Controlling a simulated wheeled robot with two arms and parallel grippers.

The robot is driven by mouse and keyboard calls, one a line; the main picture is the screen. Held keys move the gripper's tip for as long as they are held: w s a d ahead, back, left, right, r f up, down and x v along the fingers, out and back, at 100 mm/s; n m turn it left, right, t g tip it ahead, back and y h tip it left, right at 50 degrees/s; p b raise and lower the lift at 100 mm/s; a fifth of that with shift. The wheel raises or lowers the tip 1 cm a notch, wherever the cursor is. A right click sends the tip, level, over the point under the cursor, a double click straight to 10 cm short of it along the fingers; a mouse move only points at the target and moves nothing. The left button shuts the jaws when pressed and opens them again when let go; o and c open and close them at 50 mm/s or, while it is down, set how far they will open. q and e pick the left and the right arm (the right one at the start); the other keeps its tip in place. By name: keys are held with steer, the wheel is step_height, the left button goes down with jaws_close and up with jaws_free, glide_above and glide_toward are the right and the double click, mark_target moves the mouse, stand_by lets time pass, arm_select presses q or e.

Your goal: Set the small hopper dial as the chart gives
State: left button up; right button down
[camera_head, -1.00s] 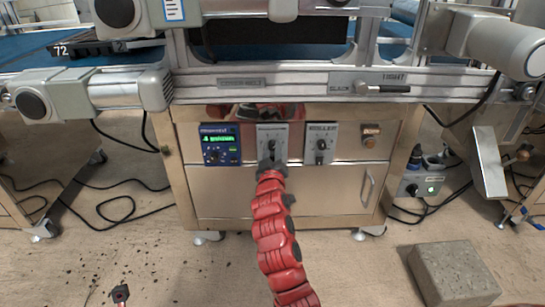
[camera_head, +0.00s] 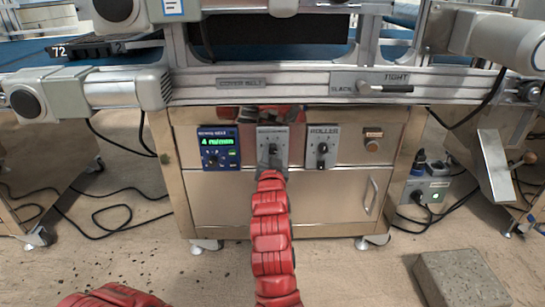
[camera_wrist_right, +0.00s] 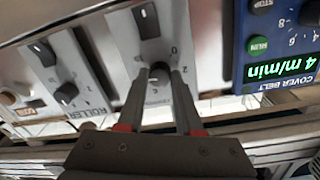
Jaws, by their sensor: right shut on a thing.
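The middle grey panel (camera_head: 266,134) on the machine front carries a black dial (camera_head: 272,148); its label is too small to read. My right gripper (camera_head: 272,164) reaches up to this panel. In the right wrist view, which is upside down, the right gripper (camera_wrist_right: 160,82) is shut on the dial's black knob (camera_wrist_right: 153,74), with a finger on each side. Digits such as 0 and 2 show around it; the pointer's exact setting is unclear. A red part of my left arm shows at bottom left; its gripper is out of view.
Left of the panel is the blue cover belt unit (camera_head: 219,148), reading 4 m/min. Right of it is the roller panel (camera_head: 321,147) with its own knob. A drawer handle (camera_head: 371,195) sits below. A concrete block (camera_head: 463,278) lies on the floor at right.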

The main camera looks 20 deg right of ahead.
arm_select(q)
steer(key=shift+s+a+f+t, duration=0.3)
steer(key=shift+a+f+t, duration=0.15)
steer(key=shift+t, duration=0.15)
arm_select(e)
steer(key=shift+f+m, duration=0.1)
steer(key=shift+m, duration=0.9)
steer(key=c, duration=0.6)
jaws_free()
steer(key=shift+o, duration=0.2)
